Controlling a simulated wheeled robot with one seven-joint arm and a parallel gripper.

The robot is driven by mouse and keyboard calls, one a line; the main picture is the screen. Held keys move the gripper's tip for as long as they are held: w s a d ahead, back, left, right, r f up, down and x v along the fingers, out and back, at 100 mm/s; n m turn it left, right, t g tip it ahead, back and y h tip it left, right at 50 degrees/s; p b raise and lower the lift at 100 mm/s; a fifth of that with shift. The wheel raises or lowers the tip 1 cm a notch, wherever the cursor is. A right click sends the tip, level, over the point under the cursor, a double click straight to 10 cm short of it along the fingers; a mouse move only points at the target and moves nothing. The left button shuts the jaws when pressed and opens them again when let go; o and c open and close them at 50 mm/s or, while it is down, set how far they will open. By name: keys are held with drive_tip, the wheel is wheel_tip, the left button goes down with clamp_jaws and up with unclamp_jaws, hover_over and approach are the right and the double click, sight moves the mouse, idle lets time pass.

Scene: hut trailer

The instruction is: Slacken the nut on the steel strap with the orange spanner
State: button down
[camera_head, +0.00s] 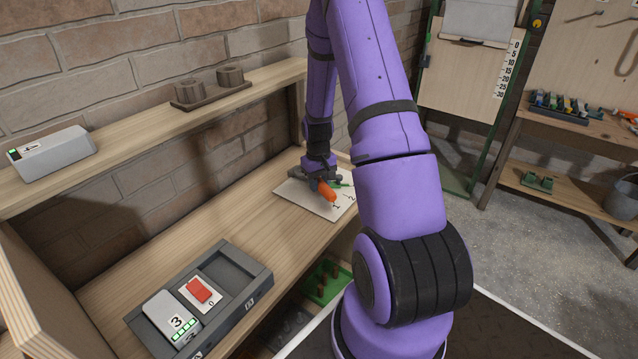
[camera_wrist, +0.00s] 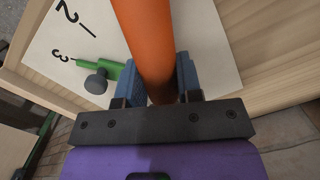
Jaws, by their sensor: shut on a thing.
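My gripper (camera_head: 322,180) is shut on a thick orange handle (camera_head: 327,191), which I take for the orange spanner's. In the wrist view the orange handle (camera_wrist: 150,45) stands between the two blue finger pads of my gripper (camera_wrist: 160,85) and runs out of the top of the picture. Its working end is not visible. The gripper is over a white numbered board (camera_head: 300,199) at the far end of the wooden bench. I cannot make out the steel strap or its nut in either view.
A green tool with a dark round knob (camera_wrist: 97,82) lies on the board beside the orange handle. A grey tray (camera_head: 240,262) with a red block (camera_head: 199,290) and a box marked 3 (camera_head: 172,318) sits nearer on the bench. A shelf (camera_head: 130,135) runs above; bench between is clear.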

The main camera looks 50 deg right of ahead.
drive_tip(key=shift+w+a+r+m, duration=0.1)
drive_tip(key=shift+w+a+m, duration=0.1)
drive_tip(key=shift+a+m, duration=0.15)
drive_tip(key=shift+r, duration=4.2)
